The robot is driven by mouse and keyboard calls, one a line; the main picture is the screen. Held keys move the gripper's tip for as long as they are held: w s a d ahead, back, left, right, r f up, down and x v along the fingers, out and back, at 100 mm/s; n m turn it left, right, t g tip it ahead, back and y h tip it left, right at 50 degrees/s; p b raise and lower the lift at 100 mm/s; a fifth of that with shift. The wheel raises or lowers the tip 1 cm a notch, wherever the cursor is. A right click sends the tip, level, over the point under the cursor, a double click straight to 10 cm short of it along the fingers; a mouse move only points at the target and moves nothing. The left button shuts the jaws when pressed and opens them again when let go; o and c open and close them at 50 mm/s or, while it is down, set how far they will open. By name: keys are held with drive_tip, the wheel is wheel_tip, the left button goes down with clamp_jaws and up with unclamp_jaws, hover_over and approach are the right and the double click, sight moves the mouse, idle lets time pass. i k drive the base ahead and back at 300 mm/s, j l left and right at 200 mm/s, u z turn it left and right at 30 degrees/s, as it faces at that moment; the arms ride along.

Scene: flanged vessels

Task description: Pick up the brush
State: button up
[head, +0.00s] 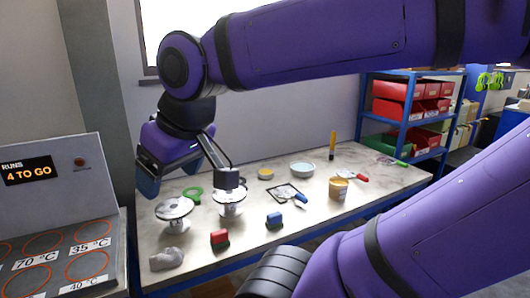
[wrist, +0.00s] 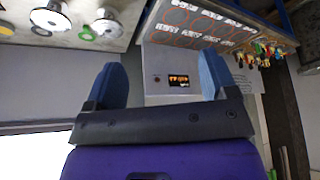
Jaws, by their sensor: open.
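Several handled tools lie on the pale bench (head: 385,185); I cannot tell for sure which is the brush. A blue-handled tool (head: 299,198) rests by a dark-edged square plate. A red-handled tool (head: 355,177) lies beside a yellow tub. A green-handled tool (head: 392,161) is farther back. An upright yellow-handled item (head: 332,146) stands near the wall. My gripper (head: 168,174) is open and empty above the left end of the bench, left of these tools. In the wrist view, its blue fingers (wrist: 161,80) are wide apart with nothing between them.
Two flanged vessels (head: 174,208) (head: 230,202) stand below and right of my gripper. A red block (head: 219,238), a blue block (head: 274,221) and a grey cloth lump (head: 167,258) lie near the front edge. A panel with a display (head: 28,171) stands at left.

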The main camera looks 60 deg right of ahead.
sight(331, 156)
drive_tip(key=z, duration=2.35)
